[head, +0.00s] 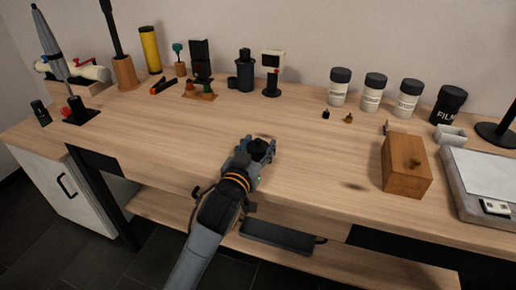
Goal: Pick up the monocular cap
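My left gripper (262,146) is over the front middle of the wooden table, its arm coming up from the bottom edge. A small dark round piece (258,147) shows between its fingers. It may be the monocular cap, but it is too small to be sure, and I cannot tell whether the fingers are closed on it. No other thing in view is clearly the monocular cap. My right gripper is not in view.
The wooden table (130,150) is clear around the gripper. A wooden box (405,165) and grey scale (480,190) stand right. Black-lidded jars (374,92), a dark canister (245,72) and a white-headed device (272,72) line the back.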

